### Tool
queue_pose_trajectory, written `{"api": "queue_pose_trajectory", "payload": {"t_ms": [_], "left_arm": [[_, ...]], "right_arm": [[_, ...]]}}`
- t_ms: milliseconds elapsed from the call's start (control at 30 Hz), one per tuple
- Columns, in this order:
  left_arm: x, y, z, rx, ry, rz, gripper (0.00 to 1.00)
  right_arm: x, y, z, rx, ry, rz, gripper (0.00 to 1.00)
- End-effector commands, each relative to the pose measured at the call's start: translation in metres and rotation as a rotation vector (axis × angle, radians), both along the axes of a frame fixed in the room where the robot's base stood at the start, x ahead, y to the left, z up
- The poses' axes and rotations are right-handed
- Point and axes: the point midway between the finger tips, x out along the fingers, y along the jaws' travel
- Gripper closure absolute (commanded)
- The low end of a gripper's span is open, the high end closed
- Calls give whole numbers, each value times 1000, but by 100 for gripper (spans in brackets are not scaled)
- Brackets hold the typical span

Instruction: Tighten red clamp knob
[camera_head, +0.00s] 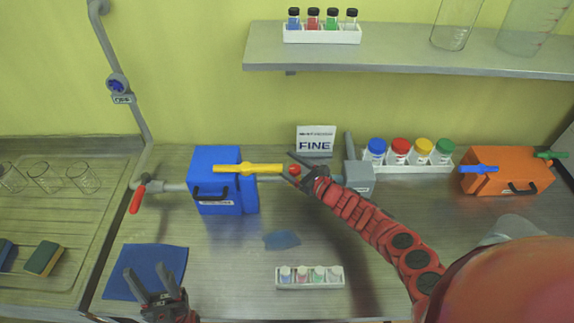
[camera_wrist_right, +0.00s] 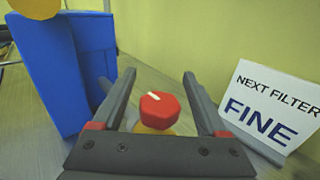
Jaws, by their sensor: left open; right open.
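The red clamp knob (camera_head: 295,170) sits on the pipe right of the blue box. In the right wrist view the faceted red knob (camera_wrist_right: 160,108) has a white mark on top and shows between the two fingers, with visible space on both sides. My right gripper (camera_wrist_right: 158,76) is open around it; in the head view my right gripper (camera_head: 290,164) reaches the knob from the right. My left gripper (camera_head: 145,272) is open and empty over the blue cloth at the lower left. What lies under the knob is mostly hidden.
The blue box (camera_head: 222,204) with a yellow handle (camera_head: 247,168) stands close left of the knob. A FINE sign (camera_head: 316,139) stands behind. A grey block (camera_head: 359,177) is on the right. A small vial rack (camera_head: 310,284) stands in front, and an orange box (camera_head: 506,177) at far right.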

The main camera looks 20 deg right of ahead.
Motion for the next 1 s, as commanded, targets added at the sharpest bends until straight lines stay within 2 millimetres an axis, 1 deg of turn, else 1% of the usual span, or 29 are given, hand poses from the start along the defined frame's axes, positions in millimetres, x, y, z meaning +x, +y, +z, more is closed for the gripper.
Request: {"api": "queue_pose_trajectory", "payload": {"t_ms": [233, 267, 300, 667, 700, 1000], "left_arm": [[0, 0, 0, 0, 0, 0, 50], [0, 0, 0, 0, 0, 0, 50], [0, 0, 0, 0, 0, 0, 50], [0, 0, 0, 0, 0, 0, 50], [0, 0, 0, 0, 0, 0, 50], [0, 0, 4, 0, 0, 0, 50]], "right_arm": [[1, 0, 0, 0, 0, -1, 24], [1, 0, 0, 0, 0, -1, 26], [1, 0, 0, 0, 0, -1, 33], [1, 0, 0, 1, -1, 0, 98], [1, 0, 0, 1, -1, 0, 100], [1, 1, 2, 5, -2, -26, 100]]}}
